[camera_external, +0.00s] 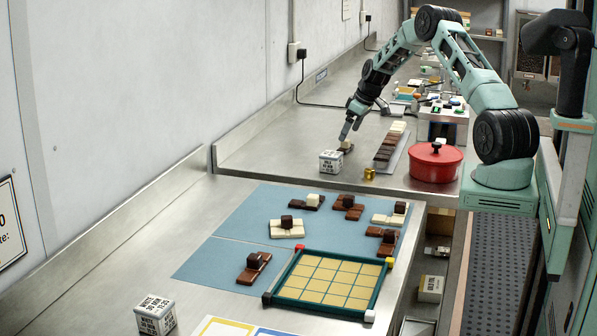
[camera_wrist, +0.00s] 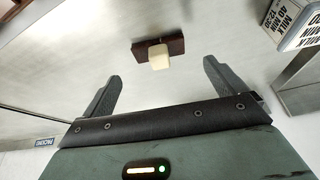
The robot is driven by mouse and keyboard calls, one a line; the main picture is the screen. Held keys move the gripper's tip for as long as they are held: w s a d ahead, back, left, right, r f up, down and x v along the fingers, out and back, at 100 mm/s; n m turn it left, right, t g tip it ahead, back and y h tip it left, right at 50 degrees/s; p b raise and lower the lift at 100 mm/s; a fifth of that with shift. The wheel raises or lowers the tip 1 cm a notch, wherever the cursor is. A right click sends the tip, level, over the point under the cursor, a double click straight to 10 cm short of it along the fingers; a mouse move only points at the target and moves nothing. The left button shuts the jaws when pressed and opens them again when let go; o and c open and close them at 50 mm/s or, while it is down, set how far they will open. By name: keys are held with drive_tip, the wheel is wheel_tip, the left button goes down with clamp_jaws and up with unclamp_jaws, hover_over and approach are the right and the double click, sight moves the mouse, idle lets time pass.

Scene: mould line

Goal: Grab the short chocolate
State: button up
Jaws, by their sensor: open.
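A chocolate piece, a dark brown flat bar (camera_wrist: 174,44) with a cream block (camera_wrist: 159,57) on it, lies on the steel counter. In the wrist view it sits just beyond and between the two spread fingers of my gripper (camera_wrist: 162,74), apart from both. In the external view my gripper (camera_external: 350,131) points down right over this piece (camera_external: 346,144) and partly hides it. The gripper is open and empty. Several other chocolate pieces, such as a cream bar with a dark block (camera_external: 287,227), lie on the blue mat (camera_external: 225,236) at the front.
A white lettered box (camera_external: 330,161) stands close to the piece; a milk-labelled box (camera_wrist: 296,22) shows at the wrist view's upper right. A tray of bars (camera_external: 390,147), a small gold item (camera_external: 369,174) and a red pot (camera_external: 435,163) stand to the right. A green-framed grid (camera_external: 330,308) lies in front.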

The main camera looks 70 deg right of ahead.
sight(346, 145)
drive_tip(key=shift+p+x, duration=0.95)
drive_tip(key=shift+x, duration=1.45)
drive_tip(key=c, duration=1.2)
